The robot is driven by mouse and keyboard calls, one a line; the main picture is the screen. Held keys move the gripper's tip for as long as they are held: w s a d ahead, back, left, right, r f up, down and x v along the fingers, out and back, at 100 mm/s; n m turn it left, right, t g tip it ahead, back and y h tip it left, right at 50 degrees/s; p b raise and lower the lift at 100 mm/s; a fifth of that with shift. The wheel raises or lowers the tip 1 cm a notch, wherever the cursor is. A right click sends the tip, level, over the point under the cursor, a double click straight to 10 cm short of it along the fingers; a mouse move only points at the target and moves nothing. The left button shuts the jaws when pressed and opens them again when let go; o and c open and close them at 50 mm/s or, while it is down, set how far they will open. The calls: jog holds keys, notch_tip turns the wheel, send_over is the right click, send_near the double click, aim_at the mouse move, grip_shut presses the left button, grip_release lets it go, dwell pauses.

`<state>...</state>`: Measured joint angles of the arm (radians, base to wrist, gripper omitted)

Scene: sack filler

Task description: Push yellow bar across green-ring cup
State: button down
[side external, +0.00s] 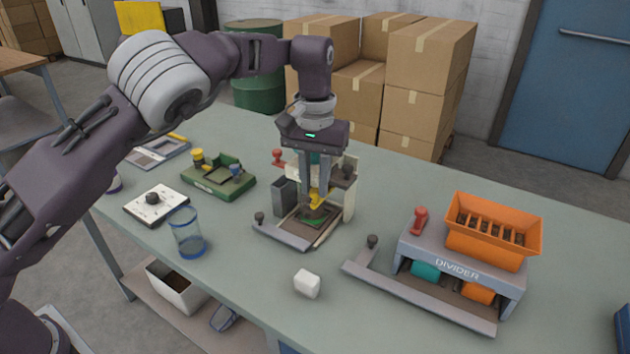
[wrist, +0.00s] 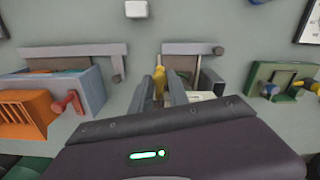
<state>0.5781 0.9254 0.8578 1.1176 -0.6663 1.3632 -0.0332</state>
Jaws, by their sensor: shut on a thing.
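My gripper (side external: 313,192) is low over the small filler machine at the middle of the table, with its fingers shut on the yellow bar (side external: 318,199). In the wrist view the yellow bar (wrist: 159,80) shows between the two fingertips (wrist: 161,86). Just below it, a dark cup with a green ring (side external: 314,217) sits on the machine's base. The fingers and the bar hide part of the cup. I cannot tell how far the bar reaches over the cup. In the wrist view the cup is hidden.
A grey divider (side external: 458,268) with an orange hopper (side external: 492,232) stands to the right. A white block (side external: 307,284) and a blue-rimmed clear cup (side external: 187,235) stand in front. A green fixture (side external: 218,178) and a white dial box (side external: 155,205) are left. The front middle of the table is mostly clear.

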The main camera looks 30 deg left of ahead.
jog(key=a, duration=1.1)
jog(key=shift+w, duration=0.1)
jog(key=c, duration=1.3)
grip_release()
jog(key=shift+o, duration=0.2)
notch_tip(320, 180, up, 7)
jog(key=shift+r, duration=0.1)
